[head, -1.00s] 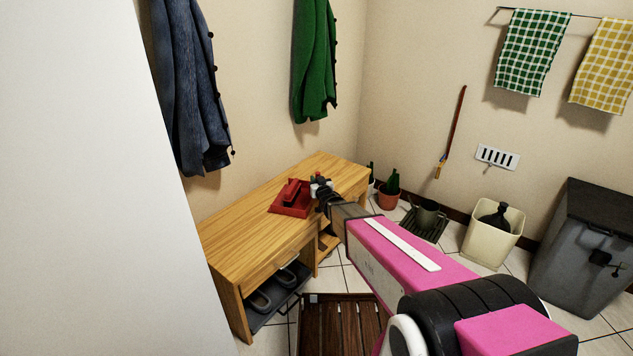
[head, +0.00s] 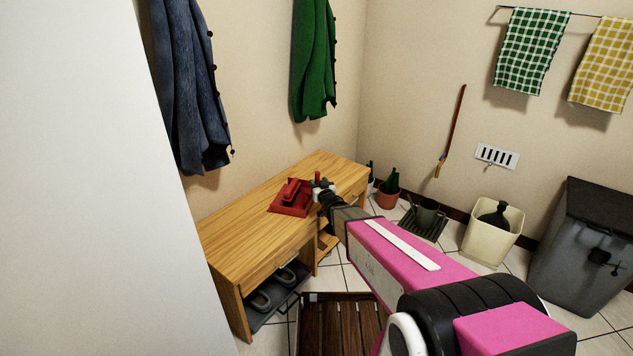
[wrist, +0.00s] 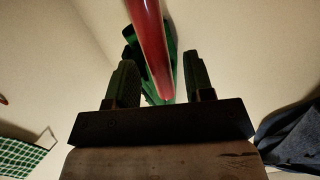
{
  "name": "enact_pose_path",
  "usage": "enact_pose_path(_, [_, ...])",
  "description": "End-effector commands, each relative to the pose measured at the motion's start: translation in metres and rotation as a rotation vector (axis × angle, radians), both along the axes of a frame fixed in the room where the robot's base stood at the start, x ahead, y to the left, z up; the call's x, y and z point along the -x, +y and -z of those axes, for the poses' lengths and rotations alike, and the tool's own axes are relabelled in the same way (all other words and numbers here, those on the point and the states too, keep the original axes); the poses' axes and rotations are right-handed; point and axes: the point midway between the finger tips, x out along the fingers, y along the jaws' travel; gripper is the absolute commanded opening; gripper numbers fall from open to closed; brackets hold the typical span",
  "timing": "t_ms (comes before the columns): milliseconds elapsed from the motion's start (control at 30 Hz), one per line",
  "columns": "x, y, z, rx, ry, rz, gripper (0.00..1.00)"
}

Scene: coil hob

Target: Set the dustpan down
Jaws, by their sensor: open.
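The red dustpan (head: 291,199) rests on the wooden bench (head: 245,225), towards its far right half. My gripper (head: 321,186) is just to the right of the dustpan, above the bench's front edge. In the wrist view my gripper (wrist: 158,62) is open, its two dark fingers spread apart. A red rod-like part (wrist: 150,45), which looks like the dustpan's handle, shows between the fingers with gaps on both sides. Whether it touches either finger is hard to tell.
Grey shoes (head: 275,290) stand on the shelf under the bench. The bench's left half is clear.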

Motion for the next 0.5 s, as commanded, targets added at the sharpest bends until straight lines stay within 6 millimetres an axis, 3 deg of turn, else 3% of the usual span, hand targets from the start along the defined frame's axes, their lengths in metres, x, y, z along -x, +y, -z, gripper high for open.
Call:
enact_pose_path(33, [0.014, -0.004, -0.002, 0.000, 0.001, 0.001, 0.48])
enact_pose_path(300, [0.064, -0.021, -0.001, 0.001, 0.002, 0.001, 0.48])
enact_pose_path(500, [0.080, -0.029, 0.000, 0.006, 0.015, 0.007, 0.48])
